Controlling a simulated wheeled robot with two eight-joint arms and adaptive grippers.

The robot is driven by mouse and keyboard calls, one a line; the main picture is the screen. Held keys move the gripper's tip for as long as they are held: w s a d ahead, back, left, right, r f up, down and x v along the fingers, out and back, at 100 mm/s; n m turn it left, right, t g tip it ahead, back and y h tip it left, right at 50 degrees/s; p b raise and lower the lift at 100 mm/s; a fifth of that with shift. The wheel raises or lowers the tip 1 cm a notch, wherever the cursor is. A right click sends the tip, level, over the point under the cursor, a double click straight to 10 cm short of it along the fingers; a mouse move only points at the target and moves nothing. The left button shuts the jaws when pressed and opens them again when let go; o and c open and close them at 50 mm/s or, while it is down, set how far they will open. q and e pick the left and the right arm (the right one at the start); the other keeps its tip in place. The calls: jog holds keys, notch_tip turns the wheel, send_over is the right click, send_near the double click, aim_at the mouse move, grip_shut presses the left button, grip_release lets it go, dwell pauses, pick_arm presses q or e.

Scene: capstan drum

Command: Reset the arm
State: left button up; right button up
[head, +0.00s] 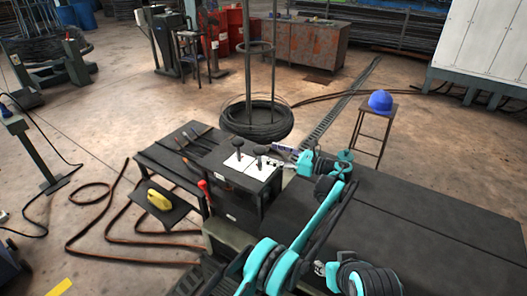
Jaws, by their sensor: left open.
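My left arm comes up from the bottom middle in teal and black. Its gripper (284,150) is open, beside the right one of two black knobbed levers (261,151) on the dark control box. The gripper is small in the picture, and I cannot tell whether it touches the lever. The other lever (238,144) stands upright to its left. Both levers rise from white plates on top of the control box (238,182). My right gripper does not show.
A dark bench (440,222) fills the right. A tool table (172,152) adjoins the box. Behind stands a wire coil (257,124) around upright poles. A blue helmet (381,101) sits on a stool (372,134). Brown hose (92,232) lies on the left floor.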

pick_arm(q)
jog(key=shift+v, duration=0.85)
jog(key=a+r+n+g+h, duration=0.1)
jog(key=a+r+n+h, duration=0.4)
jog(key=a, duration=0.7)
jog(key=s+a+r+n+g+h, duration=0.1)
jog(key=s+a+r+n+h, duration=0.25)
jog(key=s+a, duration=0.65)
jog(key=s+a+f+n+h, duration=0.1)
jog(key=s+a+n+h, duration=0.15)
jog(key=s, duration=0.45)
jog(key=s+a+f+n+h, duration=0.1)
jog(key=s+a+f+n, duration=0.1)
jog(key=s+n, duration=0.35)
jog(key=s+f+n+h, duration=0.2)
jog(key=s+f+n, duration=0.1)
jog(key=s, duration=0.5)
jog(key=s+d+f+n+t+h, duration=0.1)
jog(key=s+f+n+h, duration=0.1)
jog(key=s+f, duration=0.4)
jog(key=s+n, duration=0.1)
jog(key=s, duration=0.2)
jog(key=shift+s+d+n, duration=0.3)
jog(key=shift+d+n, duration=0.05)
